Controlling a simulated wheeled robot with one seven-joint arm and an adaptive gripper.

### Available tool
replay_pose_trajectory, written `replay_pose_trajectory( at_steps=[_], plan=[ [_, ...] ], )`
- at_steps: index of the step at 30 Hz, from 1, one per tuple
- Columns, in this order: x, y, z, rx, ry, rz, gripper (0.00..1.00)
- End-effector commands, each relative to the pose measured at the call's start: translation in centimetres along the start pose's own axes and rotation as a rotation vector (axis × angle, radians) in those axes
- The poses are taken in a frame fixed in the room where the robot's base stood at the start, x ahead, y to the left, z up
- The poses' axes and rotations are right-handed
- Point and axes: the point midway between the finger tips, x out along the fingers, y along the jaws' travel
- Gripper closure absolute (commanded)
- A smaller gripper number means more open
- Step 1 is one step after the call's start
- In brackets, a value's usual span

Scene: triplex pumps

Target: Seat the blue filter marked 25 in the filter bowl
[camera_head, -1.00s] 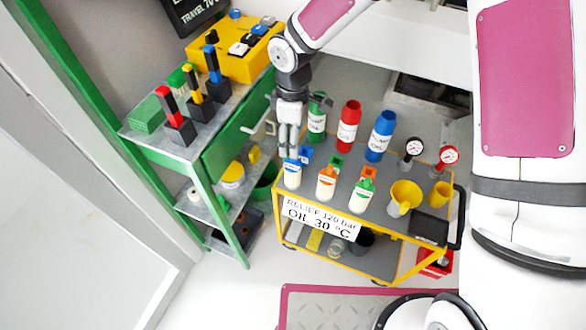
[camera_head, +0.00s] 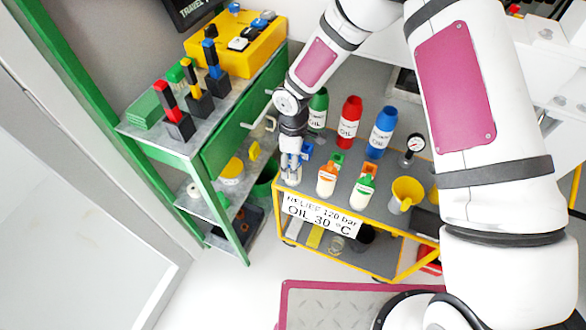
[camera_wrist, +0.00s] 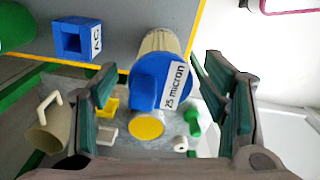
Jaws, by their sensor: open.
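The blue filter has a blue cap labelled "25 micron" and a pale pleated body; in the wrist view the blue filter (camera_wrist: 160,82) lies between my fingers. It stands at the front left corner of the cart's top. My gripper (camera_wrist: 163,92) is open, with a finger on each side of the cap and visible gaps. I cannot identify the filter bowl for certain; a clear round vessel (camera_head: 337,243) sits on the cart's lower shelf.
An orange-capped filter (camera_head: 327,180) and a green-capped filter (camera_head: 363,191) stand to the right. A small blue block (camera_wrist: 78,38) is close to the gripper. Green, red and blue oil bottles (camera_head: 349,122) stand behind. A yellow funnel (camera_head: 406,192) is farther right. A green bench (camera_head: 225,130) stands left.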

Motion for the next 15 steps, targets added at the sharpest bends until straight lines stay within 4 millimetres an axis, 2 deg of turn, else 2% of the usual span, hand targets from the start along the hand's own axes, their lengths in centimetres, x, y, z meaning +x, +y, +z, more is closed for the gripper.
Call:
replay_pose_trajectory(
  at_steps=[3, 11, 12, 15],
  plan=[
    [1.27, -0.09, -0.09, 0.0, 0.001, -0.001, 0.32],
    [1.56, -0.02, -0.06, 0.0, 0.001, 0.001, 0.32],
    [1.56, -0.02, -0.06, 0.0, 0.001, 0.001, 0.35],
    [1.55, -0.03, -0.06, 0.0, 0.001, 0.001, 0.57]
  ],
)
